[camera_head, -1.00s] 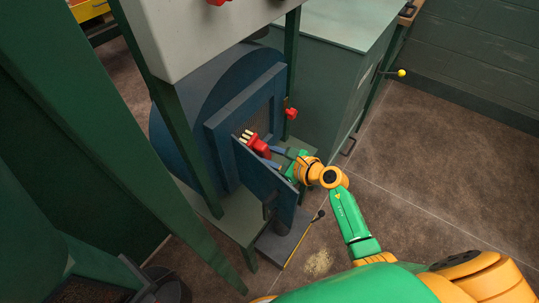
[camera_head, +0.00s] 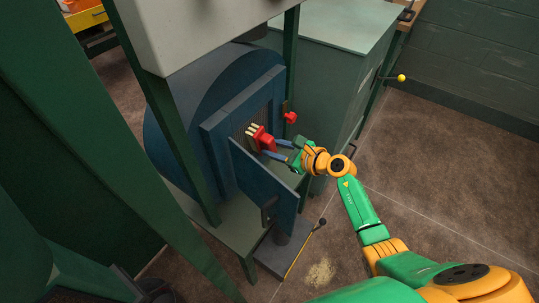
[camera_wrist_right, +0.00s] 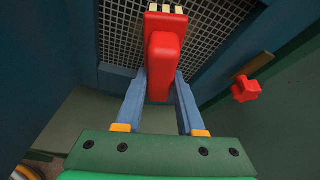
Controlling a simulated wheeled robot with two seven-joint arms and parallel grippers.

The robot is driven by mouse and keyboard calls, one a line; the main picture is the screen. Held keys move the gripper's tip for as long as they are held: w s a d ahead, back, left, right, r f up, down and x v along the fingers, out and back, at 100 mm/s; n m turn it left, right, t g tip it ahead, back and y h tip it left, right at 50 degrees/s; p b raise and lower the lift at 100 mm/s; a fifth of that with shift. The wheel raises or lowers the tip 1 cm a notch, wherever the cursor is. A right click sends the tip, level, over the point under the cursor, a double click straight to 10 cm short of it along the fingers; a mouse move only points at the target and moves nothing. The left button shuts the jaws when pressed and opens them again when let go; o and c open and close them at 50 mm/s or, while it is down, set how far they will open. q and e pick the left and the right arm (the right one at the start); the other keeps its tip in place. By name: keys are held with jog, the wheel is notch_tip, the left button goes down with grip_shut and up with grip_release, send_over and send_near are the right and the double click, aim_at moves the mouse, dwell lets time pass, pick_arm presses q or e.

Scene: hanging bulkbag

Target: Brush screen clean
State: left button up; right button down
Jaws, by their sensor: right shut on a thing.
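My right gripper (camera_head: 278,148) is shut on a red brush (camera_head: 264,139) with pale bristle tufts. In the right wrist view the brush (camera_wrist_right: 162,60) stands between the two blue fingers, bristles pointing away from me. The mesh screen (camera_head: 244,121) lies inside the square opening of the blue drum housing. It also shows behind the brush in the right wrist view (camera_wrist_right: 210,20). The brush is in front of the screen; I cannot tell whether the bristles touch it. My left gripper is not in view.
The blue door (camera_head: 262,190) hangs open below my right gripper. A red knob (camera_head: 290,117) is right of the opening. Green posts (camera_head: 185,140) stand at left, and a green cabinet (camera_head: 325,80) stands behind. A pale pile (camera_head: 320,272) lies on the floor.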

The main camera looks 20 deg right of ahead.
jog(key=shift+w+d+r+p, duration=0.15)
jog(key=shift+r+p, duration=0.1)
jog(key=shift+r, duration=0.2)
jog(key=shift+w+r+p, duration=0.1)
jog(key=shift+r+p, duration=0.15)
jog(key=shift+r, duration=0.15)
jog(key=shift+s+a+f, duration=0.2)
jog(key=shift+s+a, duration=0.05)
jog(key=shift+a, duration=0.1)
jog(key=shift+s+a+r+p, duration=0.15)
jog(key=shift+s+a+p, duration=0.2)
jog(key=shift+p, duration=0.35)
jog(key=shift+w+d+r, duration=0.1)
jog(key=shift+w+d, duration=0.3)
jog(key=shift+d, duration=0.05)
jog(key=shift+w+d+r+b, duration=0.1)
jog(key=shift+w+d+b, duration=0.65)
jog(key=shift+b, duration=0.4)
jog(key=shift+w+d+r+b, duration=0.1)
jog(key=shift+w+d+b, duration=0.45)
jog(key=shift+d+b, duration=0.45)
